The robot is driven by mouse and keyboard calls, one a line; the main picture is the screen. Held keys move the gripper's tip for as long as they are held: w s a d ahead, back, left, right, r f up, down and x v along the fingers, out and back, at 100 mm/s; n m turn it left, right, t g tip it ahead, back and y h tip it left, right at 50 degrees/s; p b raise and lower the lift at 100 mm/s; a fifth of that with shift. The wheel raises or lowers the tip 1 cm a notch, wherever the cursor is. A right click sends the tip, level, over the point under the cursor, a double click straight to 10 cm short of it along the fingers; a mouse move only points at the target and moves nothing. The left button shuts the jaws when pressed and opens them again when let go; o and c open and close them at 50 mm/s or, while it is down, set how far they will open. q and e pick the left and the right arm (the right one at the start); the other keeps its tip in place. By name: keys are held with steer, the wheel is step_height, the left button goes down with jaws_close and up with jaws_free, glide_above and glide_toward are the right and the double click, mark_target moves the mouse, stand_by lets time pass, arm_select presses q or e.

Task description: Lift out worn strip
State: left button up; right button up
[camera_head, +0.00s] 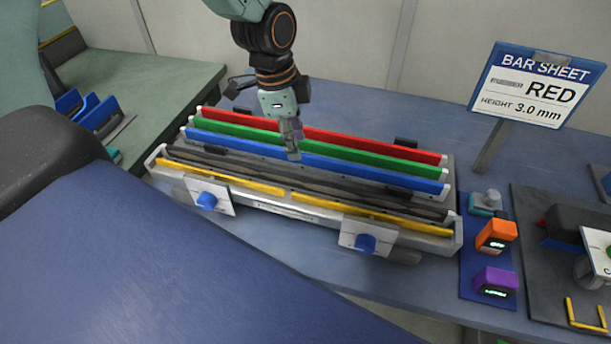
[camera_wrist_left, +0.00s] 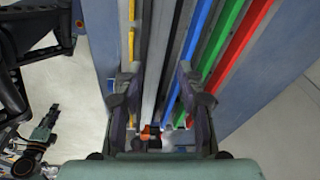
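My left gripper (camera_head: 291,150) hangs over the middle of the chassis (camera_head: 300,208), its fingertips pointing down in front of the blue strip (camera_head: 375,173). In the left wrist view the gripper (camera_wrist_left: 161,85) is open, with its fingers apart over the dark and grey bars (camera_wrist_left: 158,60) and nothing visible between them. A long dark strip (camera_head: 340,190) lies along the chassis, behind yellow strips (camera_head: 220,177) at the front. I cannot tell from its look which strip is worn. Green (camera_head: 380,156) and red (camera_head: 375,143) strips lie behind the blue.
Two plates with blue knobs (camera_head: 366,243) are on the chassis front. A sign (camera_head: 535,84) reads "BAR SHEET", RED, height 3.0 mm. An orange device (camera_head: 496,236) and a purple device (camera_head: 497,281) stand on a blue mat at the right. The table behind the strips has free room.

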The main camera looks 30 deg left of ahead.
mark_target(293, 175)
arm_select(q)
steer(key=shift+s+a+f+m+g, duration=0.1)
steer(key=shift+s+a+m+g, duration=0.2)
steer(key=shift+s+m, duration=0.15)
steer(key=shift+s+a+f+m+g, duration=0.1)
steer(key=shift+s+a+m+g, duration=0.2)
steer(key=shift+s+m, duration=0.15)
steer(key=f, duration=0.5)
steer(key=d+f, duration=0.1)
steer(key=f, duration=0.1)
steer(key=shift+f+b, duration=0.15)
steer(key=shift+b, duration=0.15)
steer(key=shift+d+f, duration=0.2)
steer(key=shift+f, duration=0.05)
steer(key=shift+d, duration=0.1)
steer(key=shift+r, duration=0.1)
steer(key=shift+c, duration=0.2)
steer(key=shift+a, duration=0.2)
steer(key=c, duration=0.4)
steer(key=shift+d, duration=0.15)
jaws_close()
